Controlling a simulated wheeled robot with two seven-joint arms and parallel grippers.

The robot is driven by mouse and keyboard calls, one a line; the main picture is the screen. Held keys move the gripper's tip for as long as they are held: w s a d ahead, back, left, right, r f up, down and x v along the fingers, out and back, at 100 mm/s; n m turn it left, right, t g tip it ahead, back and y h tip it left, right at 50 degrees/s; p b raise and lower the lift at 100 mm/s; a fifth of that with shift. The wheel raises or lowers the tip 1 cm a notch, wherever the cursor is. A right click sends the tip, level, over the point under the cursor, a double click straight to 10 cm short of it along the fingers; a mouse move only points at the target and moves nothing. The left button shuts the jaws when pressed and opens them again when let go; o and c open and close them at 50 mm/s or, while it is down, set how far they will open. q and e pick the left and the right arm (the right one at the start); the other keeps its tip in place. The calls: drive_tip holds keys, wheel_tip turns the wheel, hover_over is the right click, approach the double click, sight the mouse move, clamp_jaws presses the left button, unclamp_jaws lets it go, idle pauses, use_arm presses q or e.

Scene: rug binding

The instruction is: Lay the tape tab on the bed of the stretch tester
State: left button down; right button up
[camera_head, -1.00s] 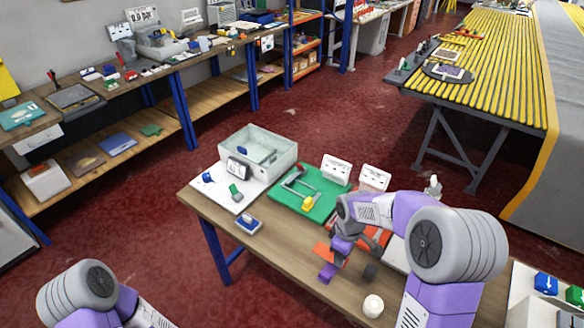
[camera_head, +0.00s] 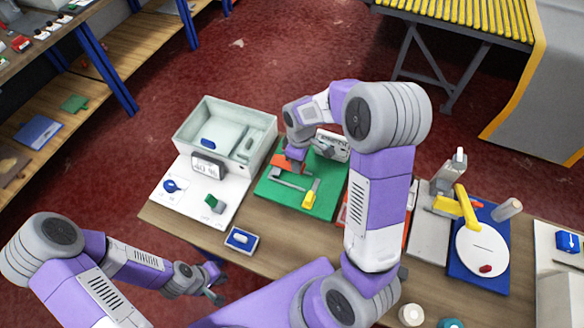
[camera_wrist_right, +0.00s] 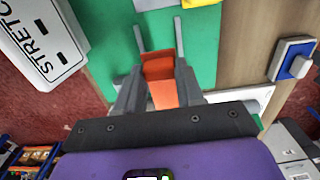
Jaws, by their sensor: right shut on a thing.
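My right gripper (camera_wrist_right: 159,52) is shut on the orange tape tab (camera_wrist_right: 158,68), which hangs back between its fingers in the right wrist view. In the head view the tab (camera_head: 284,162) shows as an orange patch under my right wrist. It is over the far left part of the stretch tester's green board (camera_head: 272,203); whether it touches cannot be told. The tester has a grey frame and a yellow part (camera_head: 310,194). Its white "STRETCH" sign (camera_wrist_right: 42,42) stands beside the fingers. My left gripper (camera_head: 214,295) is low at the table's front left, away from the tester; its opening is unclear.
A pale open bin (camera_head: 226,128) and a white board (camera_head: 190,190) with a small display are left of the tester. A blue and white block (camera_head: 241,239) lies in front. A blue board with a white disc (camera_head: 482,248) and yellow arm is at right.

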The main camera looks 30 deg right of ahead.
drive_tip(key=f, duration=0.3)
drive_tip(key=shift+s, duration=0.2)
drive_tip(key=shift+w+f+b, duration=0.2)
drive_tip(key=shift+f+b, duration=0.2)
drive_tip(key=shift+f, duration=1.65)
drive_tip(key=shift+f, duration=0.15)
drive_tip(key=o, duration=1)
drive_tip(key=shift+r, duration=0.35)
wheel_tip(320, 180, up, 12)
drive_tip(key=shift+f+p, duration=0.15)
drive_tip(key=shift+p, duration=0.7)
